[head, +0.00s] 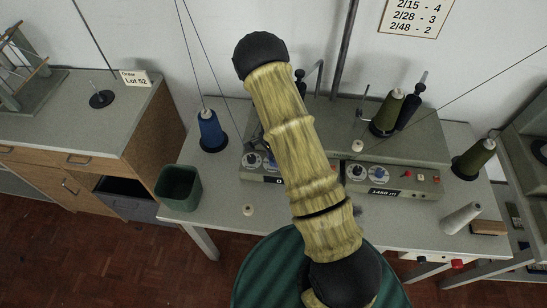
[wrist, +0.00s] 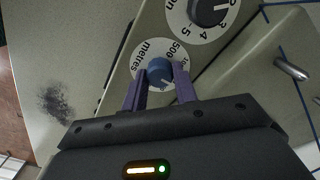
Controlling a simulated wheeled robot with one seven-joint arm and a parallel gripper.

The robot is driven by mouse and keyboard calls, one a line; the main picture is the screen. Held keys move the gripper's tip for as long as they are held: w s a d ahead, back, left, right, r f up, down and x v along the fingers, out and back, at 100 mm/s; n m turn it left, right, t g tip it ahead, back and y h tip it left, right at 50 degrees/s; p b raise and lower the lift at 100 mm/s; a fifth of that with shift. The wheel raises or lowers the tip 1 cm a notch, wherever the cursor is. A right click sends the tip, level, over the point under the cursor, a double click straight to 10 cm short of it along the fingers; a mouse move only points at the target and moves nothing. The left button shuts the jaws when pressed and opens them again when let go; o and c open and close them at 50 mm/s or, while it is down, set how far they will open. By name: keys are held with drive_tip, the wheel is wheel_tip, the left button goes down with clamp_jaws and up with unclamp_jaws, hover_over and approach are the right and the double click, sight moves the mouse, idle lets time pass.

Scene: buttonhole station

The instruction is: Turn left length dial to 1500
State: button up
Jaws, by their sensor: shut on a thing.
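In the wrist view my gripper (wrist: 160,78) is shut on a small blue knob (wrist: 159,68), one purple finger on each side. The knob sits in the middle of a white round length dial (wrist: 146,50) marked "metres". Part of a number ending in "500" shows at its upper right; the fingers and gripper body hide the lower part of the scale, and I cannot tell the exact setting. In the head view my arm covers my gripper and part of the left control panel (head: 252,176), where a display beginning with "0" is partly visible.
A black-knobbed dial (wrist: 207,10) is close beside the length dial. The right panel's display (head: 385,193) reads about 1460 m. Thread cones stand around, including a blue one (head: 211,131) and a green one (head: 386,112). A green bin (head: 178,187) is at the table's left edge.

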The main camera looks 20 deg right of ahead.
drive_tip(key=o, duration=1)
drive_tip(key=shift+c, duration=0.2)
wheel_tip(320, 180, up, 17)
drive_tip(key=b, duration=0.2)
drive_tip(key=shift+r, duration=0.2)
